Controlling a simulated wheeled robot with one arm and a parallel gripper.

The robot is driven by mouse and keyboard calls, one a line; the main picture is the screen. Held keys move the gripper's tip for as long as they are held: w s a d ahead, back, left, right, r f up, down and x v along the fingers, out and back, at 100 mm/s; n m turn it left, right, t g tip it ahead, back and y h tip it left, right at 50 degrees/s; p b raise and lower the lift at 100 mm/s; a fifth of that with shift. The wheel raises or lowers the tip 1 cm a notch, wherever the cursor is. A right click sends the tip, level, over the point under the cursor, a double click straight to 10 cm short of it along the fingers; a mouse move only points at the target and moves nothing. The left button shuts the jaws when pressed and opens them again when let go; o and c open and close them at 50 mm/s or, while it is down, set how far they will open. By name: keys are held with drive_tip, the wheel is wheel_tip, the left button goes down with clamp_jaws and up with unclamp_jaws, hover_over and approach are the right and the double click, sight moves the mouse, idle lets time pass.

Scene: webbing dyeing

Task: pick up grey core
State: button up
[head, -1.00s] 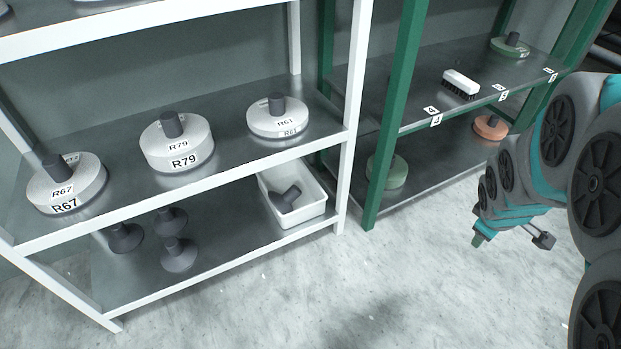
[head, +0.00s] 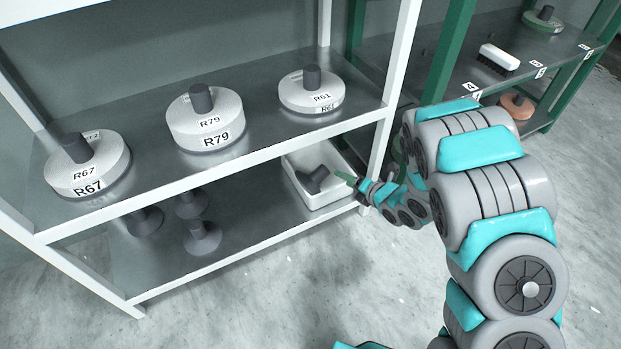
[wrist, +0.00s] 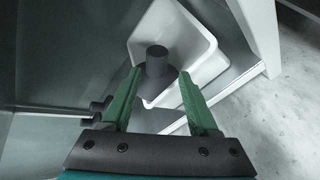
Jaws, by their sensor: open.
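A dark grey core (head: 312,180) lies tilted in a white bin (head: 334,197) at the right end of the lower shelf. In the wrist view the core (wrist: 156,66) shows its round post and wider flange inside the white bin (wrist: 206,55). My gripper (head: 347,178) is at the bin's right side in the head view. In the wrist view my gripper (wrist: 158,84) is open, with one green finger on each side of the core's lower part. The core is not clamped; whether a finger touches it I cannot tell.
Several grey cores (head: 203,237) stand on the lower shelf (head: 255,222) left of the bin. White rolls, such as R79 (head: 205,120), sit on the shelf above. A white post (head: 393,85) stands close right of the bin. A green rack (head: 440,50) is beyond.

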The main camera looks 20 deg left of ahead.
sight(327, 174)
drive_tip(key=x, duration=0.6)
drive_tip(key=shift+s+a, duration=0.2)
drive_tip(key=shift+a, duration=0.25)
drive_tip(key=shift+x, duration=3)
drive_tip(key=shift+s+f, duration=0.1)
drive_tip(key=shift+s, duration=0.05)
drive_tip(key=shift+c, duration=0.2)
clamp_jaws()
